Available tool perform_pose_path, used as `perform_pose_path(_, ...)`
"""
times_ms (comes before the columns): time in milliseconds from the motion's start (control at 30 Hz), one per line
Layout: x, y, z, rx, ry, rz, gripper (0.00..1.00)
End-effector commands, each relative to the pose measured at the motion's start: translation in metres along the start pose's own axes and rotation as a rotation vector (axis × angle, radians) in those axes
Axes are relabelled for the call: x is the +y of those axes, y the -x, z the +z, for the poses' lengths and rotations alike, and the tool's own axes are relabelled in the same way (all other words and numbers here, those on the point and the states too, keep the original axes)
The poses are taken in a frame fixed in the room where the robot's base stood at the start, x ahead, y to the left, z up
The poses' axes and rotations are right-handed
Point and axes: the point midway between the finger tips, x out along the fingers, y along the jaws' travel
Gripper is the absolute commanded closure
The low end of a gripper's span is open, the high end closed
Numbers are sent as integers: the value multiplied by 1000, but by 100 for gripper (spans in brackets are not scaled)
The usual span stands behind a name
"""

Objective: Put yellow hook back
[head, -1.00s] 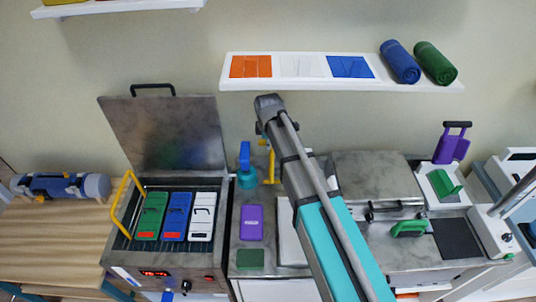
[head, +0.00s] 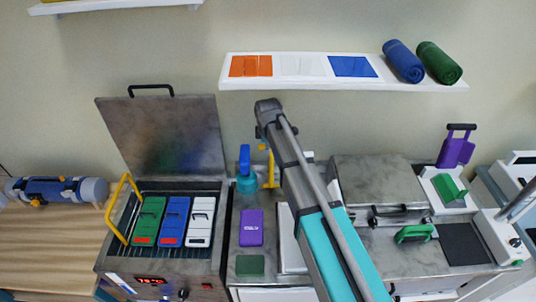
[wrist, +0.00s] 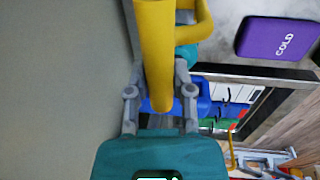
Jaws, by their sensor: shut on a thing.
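The yellow hook (wrist: 155,55) is a thick yellow rod with a bent end. In the wrist view it runs between the two grey fingers of my gripper (wrist: 160,100), which is shut on it. In the head view the hook (head: 270,172) hangs upright just left of my arm, beside a teal holder (head: 246,184) with a blue-handled tool in it. My gripper's fingers are mostly hidden behind my wrist there. A second yellow bar (head: 122,208) leans at the left rim of the open heating tank (head: 165,266).
Green, blue and white packs (head: 174,220) lie in the tank under its raised lid (head: 160,135). A purple pack (head: 251,228) lies on the counter. A wall shelf (head: 300,86) with towels is above. A closed metal box (head: 378,182) stands right of my arm.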

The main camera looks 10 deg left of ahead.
Motion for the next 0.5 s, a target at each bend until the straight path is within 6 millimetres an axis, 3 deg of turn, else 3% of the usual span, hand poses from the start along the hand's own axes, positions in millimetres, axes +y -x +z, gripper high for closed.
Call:
perform_pose_path(233,-2,-25,0,0,0,0,100)
perform_pose_path(500,-3,-33,1,0,-2,0,100)
